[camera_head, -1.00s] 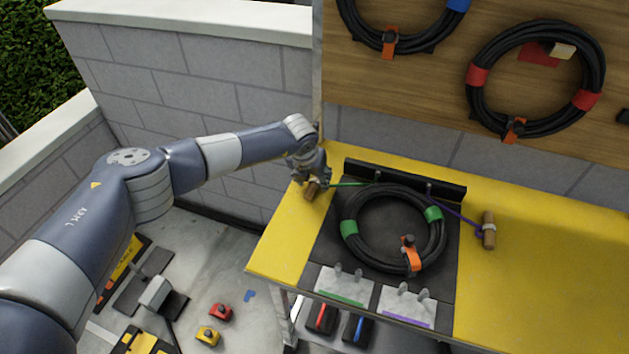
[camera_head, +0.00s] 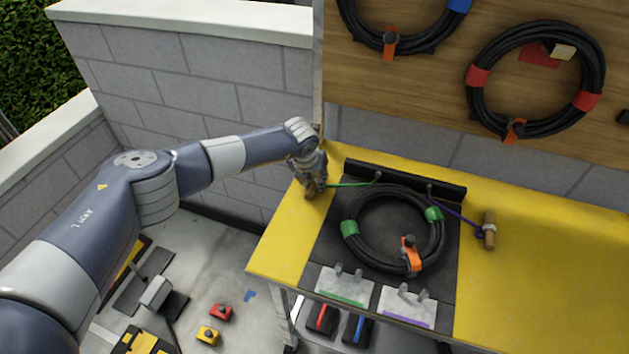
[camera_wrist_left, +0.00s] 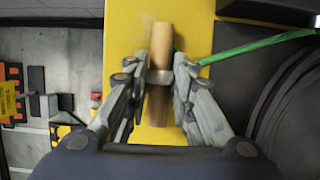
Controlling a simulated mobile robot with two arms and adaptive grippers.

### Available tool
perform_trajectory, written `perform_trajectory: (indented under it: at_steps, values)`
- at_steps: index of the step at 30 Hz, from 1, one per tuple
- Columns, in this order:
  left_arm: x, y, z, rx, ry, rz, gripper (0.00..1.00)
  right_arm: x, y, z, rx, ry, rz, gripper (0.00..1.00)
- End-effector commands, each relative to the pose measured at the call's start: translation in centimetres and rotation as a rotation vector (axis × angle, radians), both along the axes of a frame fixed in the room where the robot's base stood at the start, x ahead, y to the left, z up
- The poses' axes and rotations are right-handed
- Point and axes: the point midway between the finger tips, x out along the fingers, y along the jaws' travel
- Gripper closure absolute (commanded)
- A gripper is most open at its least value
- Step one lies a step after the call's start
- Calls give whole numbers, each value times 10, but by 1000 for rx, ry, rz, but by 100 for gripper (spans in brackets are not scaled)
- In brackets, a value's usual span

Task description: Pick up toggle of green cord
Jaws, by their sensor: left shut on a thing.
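The green cord (camera_head: 350,184) runs from the black bar at the back of the yellow table to a brown wooden toggle (camera_head: 311,192) near the table's left edge. My right gripper is not in view.
A black cable coil with green bands (camera_head: 348,229) lies on a dark mat right of the toggle. A purple cord (camera_head: 456,213) leads to another wooden toggle (camera_head: 489,231). White hook plates (camera_head: 343,285) sit at the front. The table's right side is clear.

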Motion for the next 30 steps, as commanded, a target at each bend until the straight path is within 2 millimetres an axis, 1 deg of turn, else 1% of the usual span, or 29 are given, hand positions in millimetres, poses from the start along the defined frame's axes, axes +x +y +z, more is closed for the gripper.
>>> perform_trajectory:
  at_steps: [5,8,10,12,16,30]
  values:
    - [1,0,8,-2,-4,0,100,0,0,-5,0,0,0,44]
    - [1,0,19,-1,-5,0,100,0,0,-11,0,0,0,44]
    - [2,0,33,-3,-8,-1,100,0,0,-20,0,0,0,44]
    - [-9,0,34,0,1,-3,100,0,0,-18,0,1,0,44]
    - [-29,-2,36,-1,-1,-4,100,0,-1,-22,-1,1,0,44]
    - [-113,-9,43,-2,-2,-4,100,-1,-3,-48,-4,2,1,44]
